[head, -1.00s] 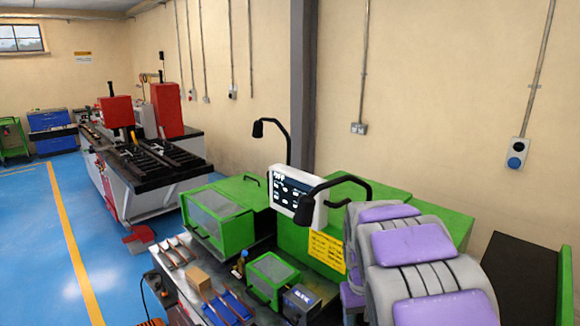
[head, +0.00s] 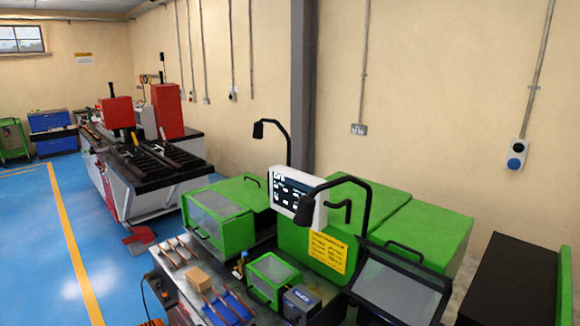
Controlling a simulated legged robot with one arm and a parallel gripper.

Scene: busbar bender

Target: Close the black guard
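The black guard (head: 402,287) is at the lower right of the head view. It is a black-framed panel with a grey see-through window, sloping in front of the green machine housing (head: 428,235). Its lower edge runs close to the bottom of the picture, so I cannot tell how its lower side sits or whether it is fully shut. My gripper is not in view, and no part of my arm shows near the guard.
A green guard with a window (head: 218,222) and a smaller green one (head: 272,278) stand to the left. A control panel (head: 293,198) and black lamp arms rise above the bench. A cardboard box (head: 198,279) and copper bars lie on the bench. Blue floor is clear at left.

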